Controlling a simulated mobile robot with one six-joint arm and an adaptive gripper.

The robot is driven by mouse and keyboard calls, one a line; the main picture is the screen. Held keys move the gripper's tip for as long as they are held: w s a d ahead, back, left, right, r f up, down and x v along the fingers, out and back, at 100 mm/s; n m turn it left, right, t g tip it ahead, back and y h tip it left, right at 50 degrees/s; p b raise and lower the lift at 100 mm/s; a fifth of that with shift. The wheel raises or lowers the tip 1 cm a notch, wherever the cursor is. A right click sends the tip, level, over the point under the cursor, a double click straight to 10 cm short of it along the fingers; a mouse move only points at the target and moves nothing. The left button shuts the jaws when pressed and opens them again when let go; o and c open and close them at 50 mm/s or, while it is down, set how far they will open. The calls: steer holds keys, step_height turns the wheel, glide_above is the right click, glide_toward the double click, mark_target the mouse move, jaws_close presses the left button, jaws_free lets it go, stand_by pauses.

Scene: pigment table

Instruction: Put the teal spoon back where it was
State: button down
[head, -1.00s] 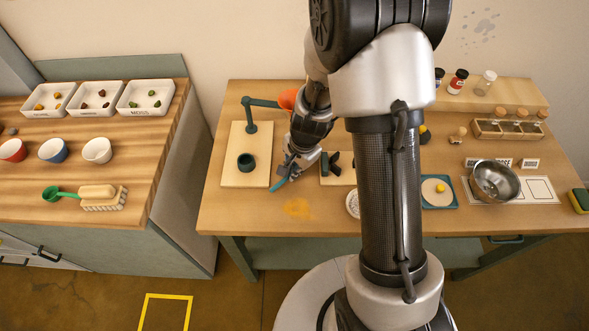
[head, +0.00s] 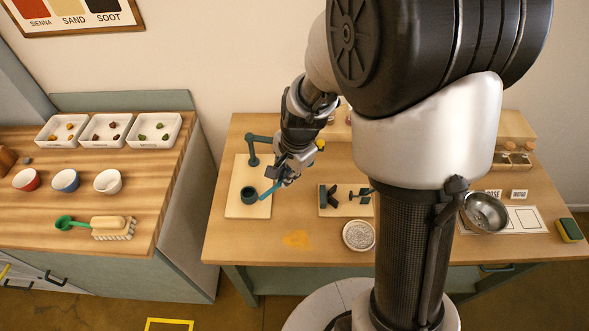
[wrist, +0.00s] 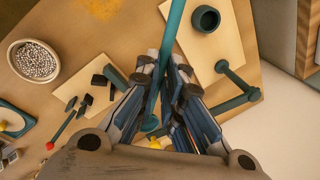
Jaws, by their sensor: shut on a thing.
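My gripper (head: 283,176) is shut on the teal spoon (head: 270,190), at the right edge of a pale board (head: 236,207). In the head view, the spoon slants down and left from the jaws. In the wrist view, the spoon (wrist: 173,35) runs between the fingers (wrist: 163,75) and out of the top of the picture, so that end is hidden. A dark teal cup (head: 249,195) stands on the pale board beside the spoon. To the right is a small board (head: 345,210) with dark upright holders (head: 328,196).
A teal arm stand (head: 252,150) rises at the back of the pale board. A speckled bowl (head: 358,236) sits near the table's front, right of a yellow stain (head: 296,239). A metal bowl (head: 486,212) is farther right. My arm hides the table's middle.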

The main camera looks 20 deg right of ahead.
steer(key=b, duration=0.4)
glide_above(274, 224)
steer(key=s+d+x, duration=0.1)
steer(key=s+x, duration=0.1)
steer(key=x, duration=0.7)
steer(key=f+b, duration=0.6)
steer(key=f, duration=0.1)
steer(key=shift+s+d, duration=0.1)
steer(key=shift+s, duration=0.15)
steer(key=shift+f+b, duration=0.65)
steer(key=shift+b, duration=0.05)
steer(key=c, duration=1.6)
jaws_free()
steer(key=shift+c, duration=0.2)
